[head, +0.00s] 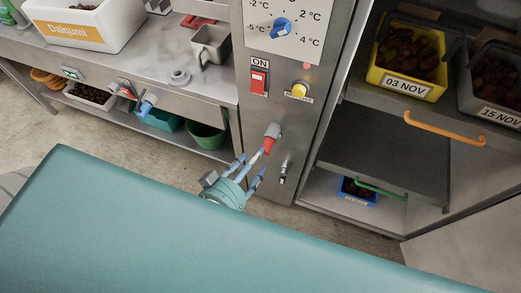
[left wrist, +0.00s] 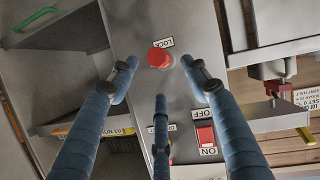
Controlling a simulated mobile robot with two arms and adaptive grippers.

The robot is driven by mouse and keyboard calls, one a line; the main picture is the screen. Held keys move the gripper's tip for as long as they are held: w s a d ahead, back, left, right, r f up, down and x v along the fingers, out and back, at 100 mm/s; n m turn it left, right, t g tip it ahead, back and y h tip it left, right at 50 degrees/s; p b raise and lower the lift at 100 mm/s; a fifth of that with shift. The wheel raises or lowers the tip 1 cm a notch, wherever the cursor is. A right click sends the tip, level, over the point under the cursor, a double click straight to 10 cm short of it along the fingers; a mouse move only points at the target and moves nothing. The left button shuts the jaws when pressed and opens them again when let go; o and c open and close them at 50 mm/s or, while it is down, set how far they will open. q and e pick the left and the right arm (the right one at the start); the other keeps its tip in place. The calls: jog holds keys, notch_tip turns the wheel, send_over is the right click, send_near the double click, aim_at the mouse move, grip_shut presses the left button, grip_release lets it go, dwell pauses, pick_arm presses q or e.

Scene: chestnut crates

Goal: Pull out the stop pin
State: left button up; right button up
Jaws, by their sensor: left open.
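A red knob with a grey collar (head: 269,145) sticks out of the steel panel, below the ON switch; I take it as the stop pin. In the left wrist view the red knob (left wrist: 160,59) shows head-on beside an upside-down LOCK label (left wrist: 162,43). My left gripper (head: 253,162) is open and points at the panel just below and left of the knob. In the left wrist view its fingers (left wrist: 159,74) are spread, with the knob in the gap between the two upper tips. I cannot tell whether any finger touches it. My right gripper is not in view.
The panel also carries a red switch (head: 259,80), a yellow button (head: 299,90), a blue dial (head: 281,27) and a small metal fitting (head: 284,171). An open cabinet with a yellow crate (head: 405,84) stands right, a steel counter left. A teal surface (head: 190,240) fills the foreground.

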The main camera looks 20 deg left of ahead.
aim_at(270, 140)
pick_arm(q)
jog(key=x, duration=0.7)
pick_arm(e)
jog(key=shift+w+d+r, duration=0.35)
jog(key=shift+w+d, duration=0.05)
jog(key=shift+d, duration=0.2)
pick_arm(q)
jog(key=c, duration=1)
jog(key=shift+s, duration=0.1)
jog(key=shift+c, duration=0.7)
jog(key=o, duration=0.3)
grip_shut()
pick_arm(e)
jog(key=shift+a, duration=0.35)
